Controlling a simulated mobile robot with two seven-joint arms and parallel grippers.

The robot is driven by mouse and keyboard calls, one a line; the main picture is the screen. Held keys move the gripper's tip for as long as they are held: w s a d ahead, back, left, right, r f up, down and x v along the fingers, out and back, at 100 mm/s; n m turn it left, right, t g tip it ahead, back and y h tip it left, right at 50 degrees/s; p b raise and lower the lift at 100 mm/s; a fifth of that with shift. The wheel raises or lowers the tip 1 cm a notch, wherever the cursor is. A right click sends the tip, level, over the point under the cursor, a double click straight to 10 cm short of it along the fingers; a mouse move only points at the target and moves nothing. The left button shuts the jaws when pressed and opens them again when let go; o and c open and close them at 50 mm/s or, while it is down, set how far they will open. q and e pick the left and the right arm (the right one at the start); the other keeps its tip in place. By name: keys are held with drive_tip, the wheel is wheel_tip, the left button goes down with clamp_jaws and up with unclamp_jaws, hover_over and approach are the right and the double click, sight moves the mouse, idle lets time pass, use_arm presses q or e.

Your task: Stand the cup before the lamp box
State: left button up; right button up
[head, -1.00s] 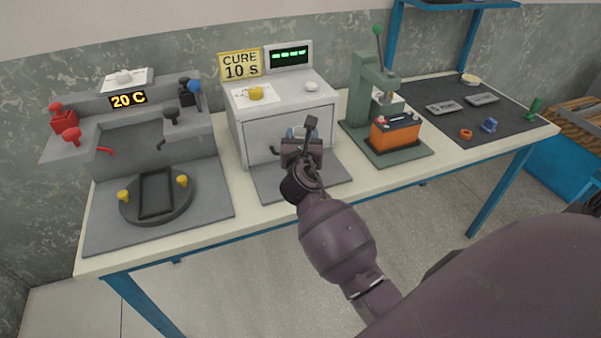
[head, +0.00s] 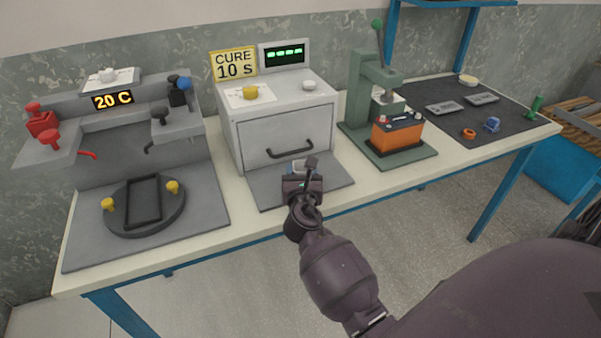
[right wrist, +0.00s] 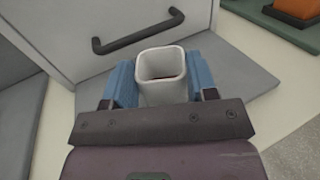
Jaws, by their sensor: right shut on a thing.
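In the head view my right gripper (head: 301,178) is over the grey mat before the lamp box and hides most of the cup (head: 298,166). The lamp box (head: 262,142) is a pale cabinet with a dark door handle and a "CURE 10 S" sign. I cannot tell whether the cup touches the mat. My left gripper is out of view.
The grey mat (head: 264,190) is otherwise clear. A grey station with a round fixture (head: 178,213) stands at left. A green press (head: 362,112) with an orange battery (head: 397,134) stands at right. A dark mat (head: 460,121) with small parts lies farther right.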

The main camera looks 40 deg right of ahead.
drive_tip(key=shift+f, duration=0.15)
drive_tip(key=o, duration=0.9)
